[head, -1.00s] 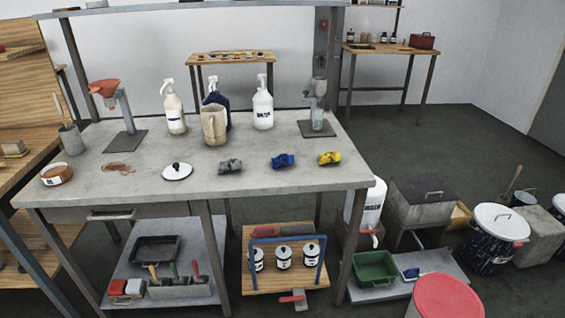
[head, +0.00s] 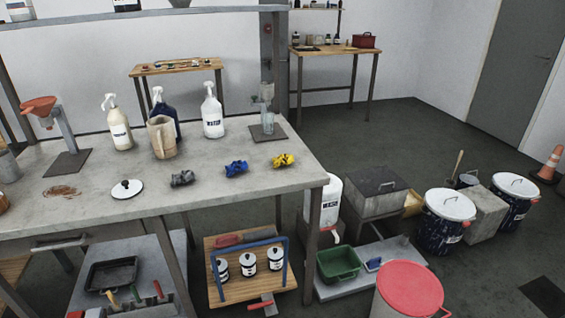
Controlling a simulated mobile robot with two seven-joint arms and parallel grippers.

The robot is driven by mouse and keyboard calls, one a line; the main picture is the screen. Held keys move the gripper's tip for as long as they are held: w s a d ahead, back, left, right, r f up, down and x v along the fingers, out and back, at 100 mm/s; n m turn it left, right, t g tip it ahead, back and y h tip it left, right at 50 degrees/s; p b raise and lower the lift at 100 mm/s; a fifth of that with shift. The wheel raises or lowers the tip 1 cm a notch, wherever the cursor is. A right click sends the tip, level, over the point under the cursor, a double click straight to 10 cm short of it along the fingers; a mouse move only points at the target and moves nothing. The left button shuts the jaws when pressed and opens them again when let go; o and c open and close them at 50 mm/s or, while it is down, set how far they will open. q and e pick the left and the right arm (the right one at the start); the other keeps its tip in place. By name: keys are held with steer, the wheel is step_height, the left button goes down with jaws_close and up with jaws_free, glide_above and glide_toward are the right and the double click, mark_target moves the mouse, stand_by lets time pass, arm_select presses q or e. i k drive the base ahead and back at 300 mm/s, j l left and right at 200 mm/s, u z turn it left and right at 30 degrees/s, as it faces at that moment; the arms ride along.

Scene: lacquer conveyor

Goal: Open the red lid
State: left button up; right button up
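The red lid (head: 411,288) is a round, flat disc on top of a grey-white bin (head: 383,308) at the bottom of the head view, right of centre. The bin's lower part is cut off by the frame. Neither of my grippers is in view.
A grey worktable (head: 225,195) with bottles and crumpled cloths stands at left. A green tub (head: 338,264) on a low slab lies just behind the bin. White-lidded drums (head: 449,205) and a grey box (head: 378,183) stand farther back.

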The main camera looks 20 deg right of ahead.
mark_target(408, 287)
steer(key=z, duration=2.15)
steer(key=i+z, duration=0.7)
